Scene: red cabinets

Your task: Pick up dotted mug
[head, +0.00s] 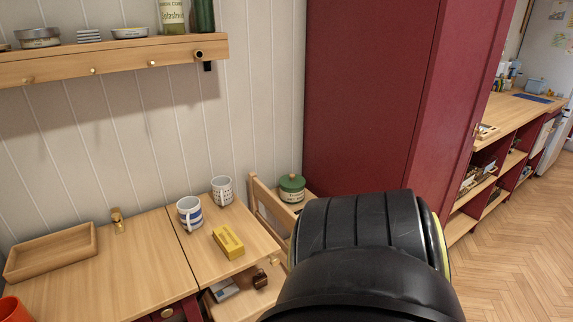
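The dotted mug (221,191) is white with small dark dots. It stands upright near the back of the wooden counter, against the white panelled wall. A white mug with blue bands (191,215) stands just to its left and a little nearer. Neither of my grippers is in view. A large black link of my own arm fills the lower right and is apart from the mugs in the picture.
A yellow box (228,242) lies in front of the mugs. An empty wooden tray (52,252) sits at the left. A green-lidded jar (292,188) stands right, beyond a wooden rail. A shelf (115,62) hangs above; a tall red cabinet (370,90) stands right.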

